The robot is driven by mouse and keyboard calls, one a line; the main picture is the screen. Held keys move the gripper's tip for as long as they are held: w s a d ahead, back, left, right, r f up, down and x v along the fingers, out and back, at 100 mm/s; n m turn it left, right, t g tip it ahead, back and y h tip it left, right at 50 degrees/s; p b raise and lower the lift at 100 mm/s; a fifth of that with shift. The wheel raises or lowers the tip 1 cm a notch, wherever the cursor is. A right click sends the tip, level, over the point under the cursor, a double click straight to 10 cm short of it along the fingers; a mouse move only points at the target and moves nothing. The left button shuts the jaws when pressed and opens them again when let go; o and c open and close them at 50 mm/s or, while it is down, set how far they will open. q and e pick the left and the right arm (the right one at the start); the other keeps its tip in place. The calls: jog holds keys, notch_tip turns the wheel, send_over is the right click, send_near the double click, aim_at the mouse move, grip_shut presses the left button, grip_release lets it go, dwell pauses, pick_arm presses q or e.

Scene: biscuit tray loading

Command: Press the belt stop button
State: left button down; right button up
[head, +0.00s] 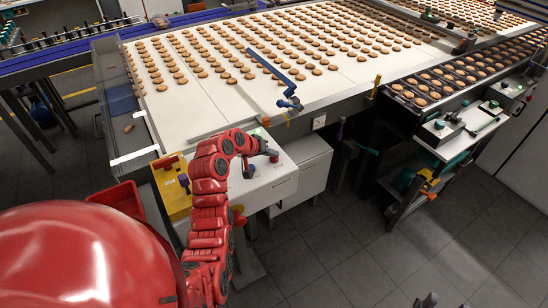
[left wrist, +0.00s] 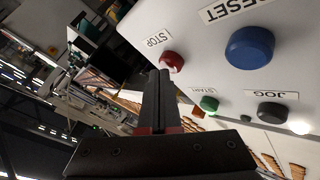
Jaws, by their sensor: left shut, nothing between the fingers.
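The red stop button (left wrist: 172,61) is in the left wrist view, beside a STOP label (left wrist: 157,39) on a pale panel (left wrist: 205,60). My left gripper (left wrist: 159,72) is shut and empty. Its fingertips appear just beside and below the red button in the picture; I cannot tell whether they touch it. In the head view my left gripper (head: 271,153) is over the white cabinet (head: 285,186) at the belt's near edge, and the button is not discernible there. Dark parts at the bottom edge may be my right gripper (head: 426,300); its state is unclear.
Also on the panel are a blue RESET button (left wrist: 250,49), a green START button (left wrist: 209,104) and a dark JOG button (left wrist: 272,112). A wide belt (head: 200,100) with many biscuits lies behind. A blue bar (head: 272,68) reaches over it. Floor (head: 350,240) at right is clear.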

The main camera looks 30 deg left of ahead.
aim_at(272, 160)
pick_arm(q)
jog(key=shift+f, duration=0.3)
jog(key=shift+r, duration=0.1)
dwell(0.3)
jog(key=shift+r, duration=0.95)
jog(key=shift+r+p, duration=0.9)
jog(key=shift+r, duration=1.6)
